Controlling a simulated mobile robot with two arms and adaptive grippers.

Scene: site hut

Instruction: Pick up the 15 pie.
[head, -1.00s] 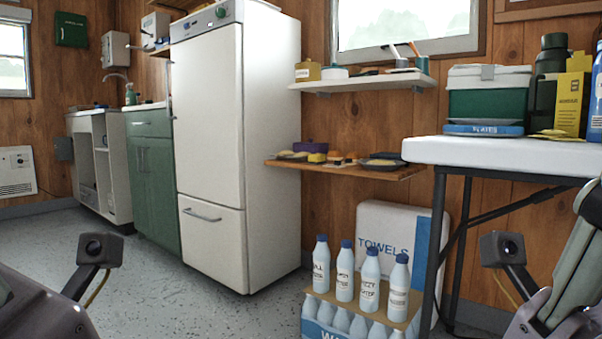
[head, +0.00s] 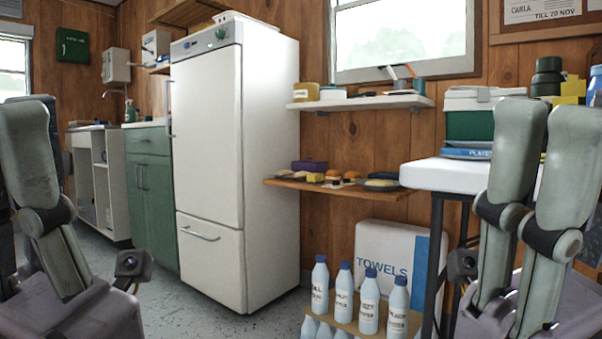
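I cannot make out any thing marked 15. Small foods stand on the low wooden shelf (head: 340,190) to the right of the fridge. A flat, pale yellow round thing (head: 382,184) lies in a dark dish at the shelf's right end; it may be a pie, but I cannot tell. My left gripper (head: 38,110) stands upright at the left edge, partly cut off. My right gripper (head: 546,112) stands upright at the right, in front of the white table. Both are far from the shelf, and I see nothing held in them. Their finger gaps are unclear from this angle.
A purple box (head: 309,167), a yellow block (head: 315,178) and bun-like foods (head: 351,175) share the shelf. A white shelf (head: 365,103) hangs above. The fridge (head: 210,130) stands left; a white table (head: 432,176) and bottles (head: 343,290) stand right. Centre-left floor is clear.

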